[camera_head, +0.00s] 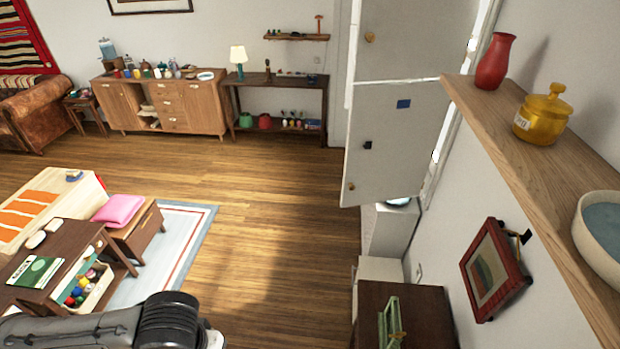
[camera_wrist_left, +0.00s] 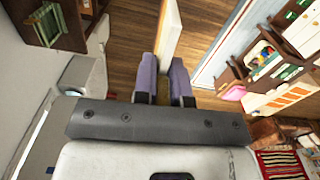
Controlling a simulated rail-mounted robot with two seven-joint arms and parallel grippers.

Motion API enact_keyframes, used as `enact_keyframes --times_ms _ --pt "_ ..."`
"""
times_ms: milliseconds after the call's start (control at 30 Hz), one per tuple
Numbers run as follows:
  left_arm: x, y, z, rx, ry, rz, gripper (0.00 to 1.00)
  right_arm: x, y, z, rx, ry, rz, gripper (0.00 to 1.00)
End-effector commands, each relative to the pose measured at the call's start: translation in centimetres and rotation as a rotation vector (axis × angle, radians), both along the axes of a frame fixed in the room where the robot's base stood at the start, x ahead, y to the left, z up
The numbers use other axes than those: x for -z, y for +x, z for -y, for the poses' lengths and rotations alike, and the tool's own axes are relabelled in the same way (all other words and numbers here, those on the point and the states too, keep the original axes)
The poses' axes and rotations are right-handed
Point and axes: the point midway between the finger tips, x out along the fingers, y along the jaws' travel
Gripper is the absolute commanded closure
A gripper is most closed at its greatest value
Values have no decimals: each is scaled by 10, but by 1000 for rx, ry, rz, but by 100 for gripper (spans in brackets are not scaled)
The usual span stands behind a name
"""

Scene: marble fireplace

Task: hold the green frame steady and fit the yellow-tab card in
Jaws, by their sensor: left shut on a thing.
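A green frame (camera_head: 390,325) stands on the dark brown cabinet (camera_head: 428,310) at the bottom of the head view, with a small yellow piece (camera_head: 398,336) at its side. A green frame also shows at the top left of the left wrist view (camera_wrist_left: 47,25), apart from my left gripper. My left gripper (camera_wrist_left: 167,70) is shut on a flat pale panel (camera_wrist_left: 169,30) with a light-wood edge. I cannot tell what this panel is. In the head view only part of my left arm shows, at the bottom left. I cannot make out a yellow-tab card. My right gripper is out of view.
A wooden wall shelf (camera_head: 500,135) with a red vase (camera_head: 495,62), yellow pot (camera_head: 542,113) and pale bowl (camera_head: 600,225) juts out at right. A red picture frame (camera_head: 492,268) hangs below it. A dark table (camera_head: 60,240) stands at left. Open floor (camera_head: 275,240) lies between.

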Motion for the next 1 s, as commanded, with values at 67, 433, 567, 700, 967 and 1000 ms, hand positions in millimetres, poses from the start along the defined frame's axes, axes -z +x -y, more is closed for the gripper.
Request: enact_keyframes --times_ms 67,433,567,700,967,1000 --pt "-14 11 -5 -13 0 5 100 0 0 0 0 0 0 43" --pt "-44 29 -8 -21 -2 0 100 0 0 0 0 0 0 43" --pt "-44 29 -8 -21 -2 -1 100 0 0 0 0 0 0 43" --pt "-44 29 -8 -21 -2 -1 100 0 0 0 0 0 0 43" --pt "-44 29 -8 -21 -2 0 100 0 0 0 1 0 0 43" --pt "-44 30 -8 -22 -2 0 100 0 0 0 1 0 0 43"
